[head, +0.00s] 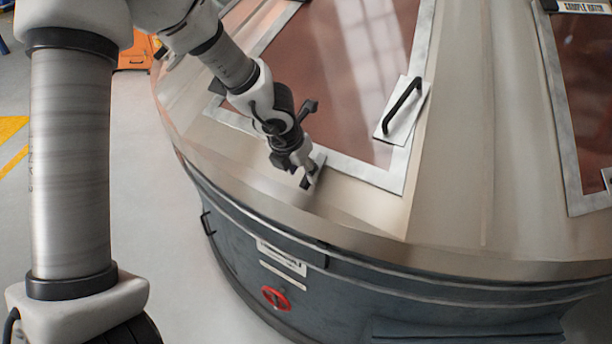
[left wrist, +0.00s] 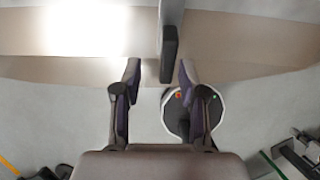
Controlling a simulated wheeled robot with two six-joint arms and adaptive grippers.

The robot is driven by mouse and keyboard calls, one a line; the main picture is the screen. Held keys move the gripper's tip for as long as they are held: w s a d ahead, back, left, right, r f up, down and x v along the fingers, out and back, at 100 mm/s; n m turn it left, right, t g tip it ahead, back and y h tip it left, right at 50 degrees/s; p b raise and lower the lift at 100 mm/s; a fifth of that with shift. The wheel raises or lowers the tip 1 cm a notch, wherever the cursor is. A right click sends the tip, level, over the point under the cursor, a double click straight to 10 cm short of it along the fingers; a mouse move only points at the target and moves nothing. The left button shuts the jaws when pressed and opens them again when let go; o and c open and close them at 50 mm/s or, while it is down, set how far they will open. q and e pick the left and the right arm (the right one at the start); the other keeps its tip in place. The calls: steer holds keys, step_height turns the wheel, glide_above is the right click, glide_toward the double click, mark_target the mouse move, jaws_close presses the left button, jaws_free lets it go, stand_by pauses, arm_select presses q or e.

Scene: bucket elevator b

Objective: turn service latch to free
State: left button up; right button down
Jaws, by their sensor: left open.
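A small latch with a light plate (head: 319,166) and a dark lever sits at the lower edge of the framed brown window on the machine's sloped top. I take it for the service latch; no label on it can be read. My left gripper (head: 306,178) is at the latch and hides part of it. In the left wrist view the dark lever (left wrist: 170,60) reaches between the two open fingertips of my left gripper (left wrist: 159,76), nearer the right finger. A gap shows on both sides, so the fingers are not closed on it. My right gripper is not in view.
A black handle (head: 403,106) stands on the window frame right of my gripper. A second hatch (head: 590,90) is at the far right. Open floor lies left.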

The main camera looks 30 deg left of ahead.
arm_select(q)
steer(key=w+f, duration=0.1)
steer(key=w+d+f, duration=0.1)
steer(key=f, duration=0.1)
steer(key=shift+d+b, duration=0.15)
steer(key=shift+b, duration=0.2)
steer(key=shift+s+a, duration=0.4)
steer(key=c, duration=0.3)
jaws_close()
steer(key=shift+d+r, duration=0.1)
steer(key=shift+d, duration=0.1)
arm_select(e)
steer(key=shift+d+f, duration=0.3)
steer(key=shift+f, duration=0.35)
